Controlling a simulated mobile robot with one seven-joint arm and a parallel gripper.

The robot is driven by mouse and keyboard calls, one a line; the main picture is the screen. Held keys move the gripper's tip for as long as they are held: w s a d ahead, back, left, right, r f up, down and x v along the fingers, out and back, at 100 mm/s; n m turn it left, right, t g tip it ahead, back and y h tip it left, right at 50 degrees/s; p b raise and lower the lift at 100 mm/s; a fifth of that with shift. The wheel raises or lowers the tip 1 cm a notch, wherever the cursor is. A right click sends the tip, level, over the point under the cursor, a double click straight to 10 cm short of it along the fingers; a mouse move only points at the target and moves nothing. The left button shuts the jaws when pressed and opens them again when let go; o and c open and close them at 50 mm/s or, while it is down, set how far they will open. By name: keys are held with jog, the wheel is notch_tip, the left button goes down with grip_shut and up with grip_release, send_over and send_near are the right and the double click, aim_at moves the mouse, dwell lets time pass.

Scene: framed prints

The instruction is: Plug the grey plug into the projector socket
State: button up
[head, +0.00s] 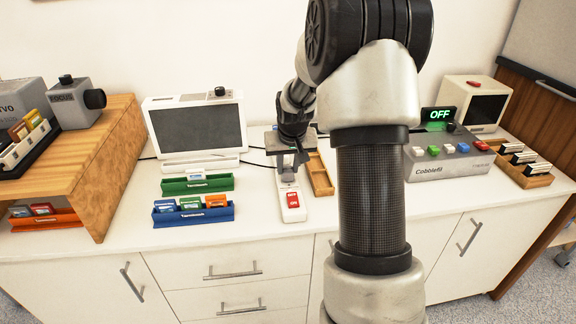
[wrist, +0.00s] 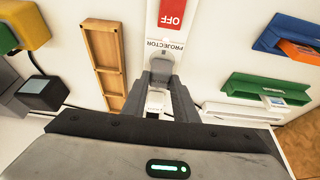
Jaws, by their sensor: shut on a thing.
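The white socket strip (head: 292,207) lies on the counter with a red switch facing me. In the wrist view, its red OFF switch (wrist: 172,14) and the word PROJECTOR show just beyond my fingertips. My gripper (wrist: 164,78) points down over the strip and is shut on the grey plug (wrist: 163,57), which shows as a rounded grey piece at the fingertips beside the PROJECTOR label. The projector socket is hidden under the plug and fingers. I cannot tell whether the plug is in it or just above. In the head view my gripper (head: 288,160) hides the strip's far end.
An empty wooden tray (head: 320,180) lies close on the right. Green (head: 175,187) and blue (head: 172,217) cartridge racks and a white monitor (head: 197,126) stand left. A grey console (head: 447,165) with an OFF display stands right. The counter in front of the strip is clear.

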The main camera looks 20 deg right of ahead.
jog(key=shift+f, duration=0.15)
jog(key=o, duration=1.1)
jog(key=shift+c, duration=0.2)
jog(key=p+v, duration=0.3)
jog(key=v, duration=1.4)
jog(key=shift+s+r+p, duration=0.15)
jog(key=shift+r+p, duration=0.05)
jog(key=shift+p, duration=0.1)
